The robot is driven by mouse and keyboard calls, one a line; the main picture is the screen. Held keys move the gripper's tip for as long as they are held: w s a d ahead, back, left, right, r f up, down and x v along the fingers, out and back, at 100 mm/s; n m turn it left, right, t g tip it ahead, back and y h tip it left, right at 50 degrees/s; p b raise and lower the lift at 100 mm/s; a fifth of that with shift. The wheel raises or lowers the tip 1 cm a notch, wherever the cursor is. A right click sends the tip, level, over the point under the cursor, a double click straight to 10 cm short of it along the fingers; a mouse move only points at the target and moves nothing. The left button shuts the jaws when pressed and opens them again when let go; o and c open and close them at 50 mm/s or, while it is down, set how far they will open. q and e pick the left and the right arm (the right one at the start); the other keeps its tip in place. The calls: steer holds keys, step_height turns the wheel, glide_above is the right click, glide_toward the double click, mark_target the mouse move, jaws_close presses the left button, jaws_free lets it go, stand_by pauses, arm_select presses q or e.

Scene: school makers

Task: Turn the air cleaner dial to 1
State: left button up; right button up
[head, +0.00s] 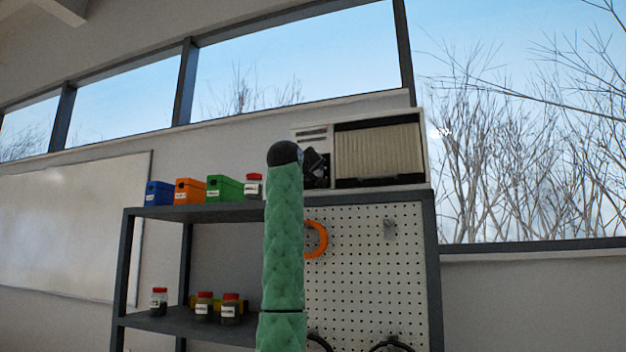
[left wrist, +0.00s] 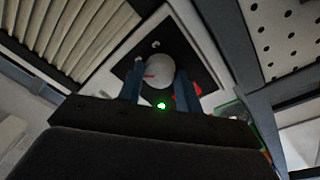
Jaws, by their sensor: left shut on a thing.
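The air cleaner (head: 424,150) is a white box with a pleated beige filter, standing on top of a dark shelf unit. In the left wrist view its pleated filter (left wrist: 75,35) shows at the upper left. The dial (left wrist: 161,68) is a pale round knob on a dark square panel (left wrist: 178,45). My left gripper (left wrist: 160,88) is shut on the dial, with one finger on each side of it. In the head view my left gripper (head: 317,165) is at the cleaner's left front, and my green arm hides part of it. The dial's numbers are not readable.
Blue, orange and green boxes (head: 225,188) and a red-lidded jar (head: 253,186) stand left of my arm on the shelf top (head: 200,213). Several jars stand on the lower shelf. A pegboard (head: 365,265) with an orange ring is below the cleaner.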

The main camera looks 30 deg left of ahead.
arm_select(q)
steer(key=n+b, duration=0.2)
steer(key=n, duration=0.3)
steer(key=shift+d+n+y, duration=0.1)
steer(key=shift+n+y, duration=0.3)
steer(key=shift+n, duration=1.7)
arm_select(e)
step_height(320, 180, up, 9)
steer(key=w+a, duration=0.1)
steer(key=w, duration=0.1)
steer(key=shift+w+a+r, duration=0.2)
steer(key=shift+a, duration=0.15)
arm_select(q)
steer(key=o, duration=1)
arm_select(e)
steer(key=shift+s, duration=0.1)
